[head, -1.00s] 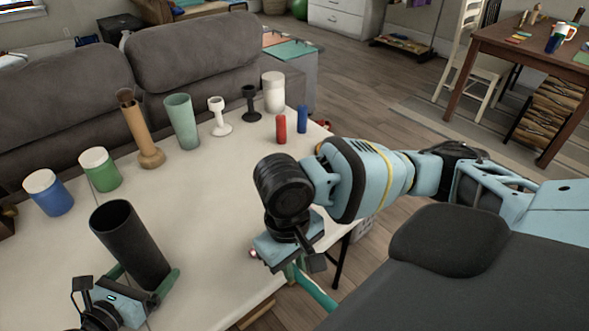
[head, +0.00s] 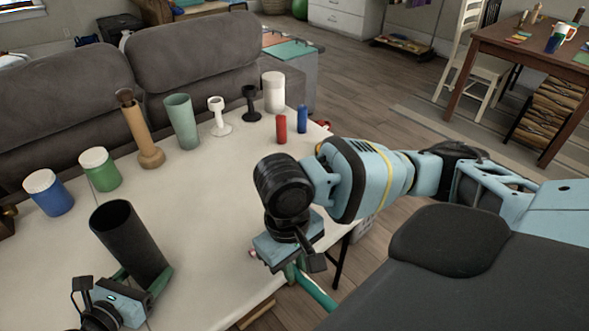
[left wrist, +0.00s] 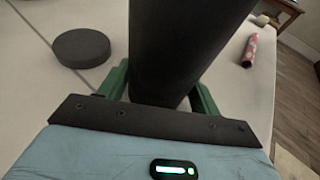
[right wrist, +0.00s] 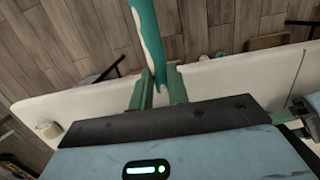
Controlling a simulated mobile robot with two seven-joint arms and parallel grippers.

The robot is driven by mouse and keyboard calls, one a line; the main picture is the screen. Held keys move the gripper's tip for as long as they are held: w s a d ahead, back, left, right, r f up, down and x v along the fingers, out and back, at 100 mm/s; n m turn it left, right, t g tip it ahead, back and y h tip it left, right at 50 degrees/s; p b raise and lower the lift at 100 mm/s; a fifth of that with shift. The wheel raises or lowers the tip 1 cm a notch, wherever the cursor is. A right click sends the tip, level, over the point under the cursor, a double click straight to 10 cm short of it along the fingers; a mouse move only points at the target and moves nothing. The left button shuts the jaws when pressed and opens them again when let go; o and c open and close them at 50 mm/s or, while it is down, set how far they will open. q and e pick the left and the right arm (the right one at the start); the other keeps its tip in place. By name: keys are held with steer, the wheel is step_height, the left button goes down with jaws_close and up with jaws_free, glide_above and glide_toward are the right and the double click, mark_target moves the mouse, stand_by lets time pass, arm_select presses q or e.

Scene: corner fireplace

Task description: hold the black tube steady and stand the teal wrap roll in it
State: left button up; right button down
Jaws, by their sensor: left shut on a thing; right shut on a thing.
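The black tube (head: 132,243) stands open end up on the pale table, near its front left. My left gripper (head: 142,281) is shut around its lower part; the left wrist view shows the tube (left wrist: 182,45) between the green fingers (left wrist: 163,95). The tube's inside is dark. My right gripper (head: 292,270) is at the table's front right edge, apart from the tube. It is shut on the teal wrap roll (head: 318,293), partly hidden by the gripper in the head view. In the right wrist view the roll (right wrist: 148,42) sticks out from the fingers (right wrist: 160,90).
Blue (head: 50,197) and green (head: 102,174) jars, a brown holder (head: 145,140), a green cup (head: 182,122) and other items stand along the table's back. Red (head: 281,129) and blue (head: 302,119) cylinders stand at right. A dark disc (left wrist: 82,48) lies beside the tube. The table's middle is clear.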

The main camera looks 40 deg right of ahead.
steer(key=w+a+r+n+t+y, duration=0.35)
steer(key=w+a+r+t, duration=0.75)
steer(key=w+r, duration=0.4)
steer(key=w+a+r+n+t+y, duration=0.1)
steer(key=a+r+y, duration=0.2)
steer(key=r, duration=0.4)
steer(key=w+a+r+n+t+y, duration=0.1)
steer(key=w+a+r+n+y, duration=0.1)
steer(key=r, duration=0.4)
steer(key=w+a+r+n+t+y, duration=0.1)
steer(key=w+a+r+n+y, duration=0.1)
steer(key=r, duration=0.5)
steer(key=shift+a+r+y, duration=0.35)
steer(key=shift+a+y, duration=0.55)
steer(key=shift+y, duration=0.25)
steer(key=shift+f+n, duration=0.1)
steer(key=shift+n, duration=0.15)
step_height(320, 180, down, 20)
steer(key=shift+r, duration=0.2)
